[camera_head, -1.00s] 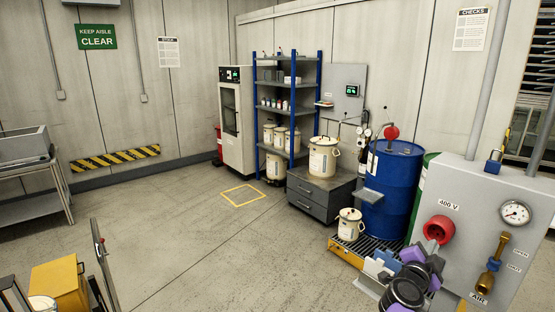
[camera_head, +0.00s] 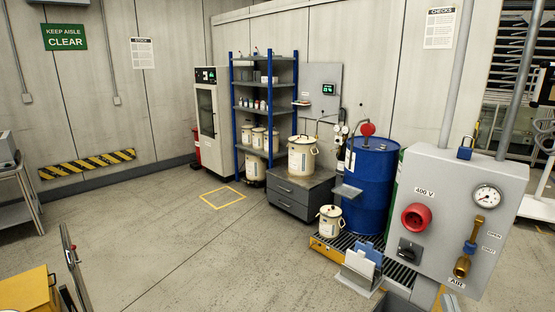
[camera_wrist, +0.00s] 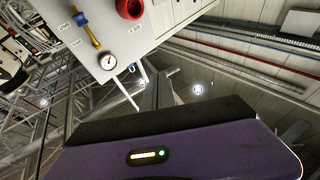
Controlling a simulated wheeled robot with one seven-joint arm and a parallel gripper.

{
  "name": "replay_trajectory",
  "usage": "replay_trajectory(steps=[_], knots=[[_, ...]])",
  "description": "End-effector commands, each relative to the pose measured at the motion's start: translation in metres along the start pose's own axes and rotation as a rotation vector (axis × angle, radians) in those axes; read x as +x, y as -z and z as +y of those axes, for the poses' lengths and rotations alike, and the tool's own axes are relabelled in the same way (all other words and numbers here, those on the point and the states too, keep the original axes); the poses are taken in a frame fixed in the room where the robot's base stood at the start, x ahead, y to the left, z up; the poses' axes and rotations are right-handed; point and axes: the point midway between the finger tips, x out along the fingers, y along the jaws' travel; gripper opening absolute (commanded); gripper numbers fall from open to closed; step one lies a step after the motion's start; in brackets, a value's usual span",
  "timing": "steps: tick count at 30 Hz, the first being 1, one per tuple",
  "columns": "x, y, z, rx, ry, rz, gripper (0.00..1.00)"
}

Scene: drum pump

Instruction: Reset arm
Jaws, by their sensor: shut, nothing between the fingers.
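My gripper (camera_wrist: 157,82) shows in the wrist view, past its purple housing (camera_wrist: 220,150) with a dark front edge and a small lit display. Its grey fingers are shut and nothing shows between them. It does not show in the head view now. In the wrist view the grey wall panel appears turned over at the upper left, with its gauge (camera_wrist: 108,62) and red socket (camera_wrist: 130,8); the gripper is apart from it. The same grey panel (camera_head: 450,205) stands at the right of the head view.
A blue drum (camera_head: 370,190) stands left of the panel, by a small white pail (camera_head: 330,220) on a yellow-edged grating. A grey drawer cabinet (camera_head: 300,193) and blue shelf rack (camera_head: 236,120) stand behind. A yellow box (camera_head: 25,290) is at lower left. The middle floor is clear.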

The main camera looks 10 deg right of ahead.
Motion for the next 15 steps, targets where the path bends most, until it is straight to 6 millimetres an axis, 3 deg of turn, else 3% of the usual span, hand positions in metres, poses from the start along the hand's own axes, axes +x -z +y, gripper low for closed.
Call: replay_trajectory(steps=[1,15], knots=[[-0.024,-0.005,-0.007,-0.018,0.035,-0.027,0.00],[-0.220,0.000,-0.071,-0.046,0.257,-0.294,0.00]])
